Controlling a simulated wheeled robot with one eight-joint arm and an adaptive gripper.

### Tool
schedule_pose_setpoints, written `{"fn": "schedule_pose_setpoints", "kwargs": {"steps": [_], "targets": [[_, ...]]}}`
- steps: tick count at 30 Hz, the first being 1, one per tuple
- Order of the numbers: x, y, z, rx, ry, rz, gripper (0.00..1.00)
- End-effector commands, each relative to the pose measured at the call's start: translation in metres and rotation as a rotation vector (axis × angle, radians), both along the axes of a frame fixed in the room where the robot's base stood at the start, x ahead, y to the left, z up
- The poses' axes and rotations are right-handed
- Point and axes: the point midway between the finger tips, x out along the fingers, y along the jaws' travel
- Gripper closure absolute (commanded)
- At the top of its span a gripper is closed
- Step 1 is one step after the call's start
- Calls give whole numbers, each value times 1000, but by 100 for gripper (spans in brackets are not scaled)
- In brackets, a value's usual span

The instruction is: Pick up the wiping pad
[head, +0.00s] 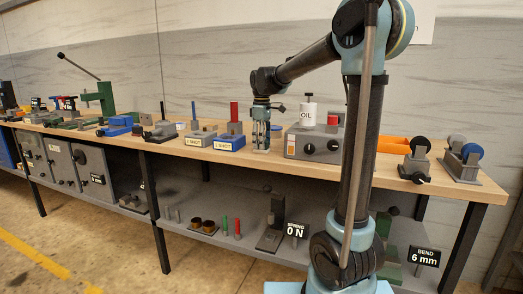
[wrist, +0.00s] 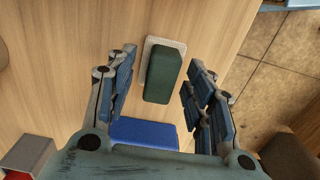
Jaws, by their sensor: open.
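The wiping pad (wrist: 165,77) is a dark green block with a pale, rough layer showing along its left and top edges. It lies on the wooden table in the wrist view. My gripper (wrist: 160,62) is open above it, with one set of fingers to the left and one to the right, and gaps show on both sides. In the head view my gripper (head: 261,141) points down at the workbench, left of the oil bottle. I cannot make out the pad clearly there.
A blue block (wrist: 145,131) lies just below the pad in the wrist view. The table edge runs to the pad's right, with tiled floor beyond. In the head view, a grey box (head: 305,146) with knobs stands right of my gripper, and a blue-based fixture (head: 229,143) stands left.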

Motion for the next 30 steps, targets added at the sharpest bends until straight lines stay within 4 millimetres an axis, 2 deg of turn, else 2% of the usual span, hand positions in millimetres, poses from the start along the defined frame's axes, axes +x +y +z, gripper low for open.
{"fn": "schedule_pose_setpoints", "kwargs": {"steps": [3,10,11,17,30], "targets": [[0,0,-8,0,0,0,52],[0,0,-9,0,0,0,52],[0,0,-9,0,0,0,54],[0,0,-9,0,0,0,99],[0,2,-4,0,0,2,100]]}}
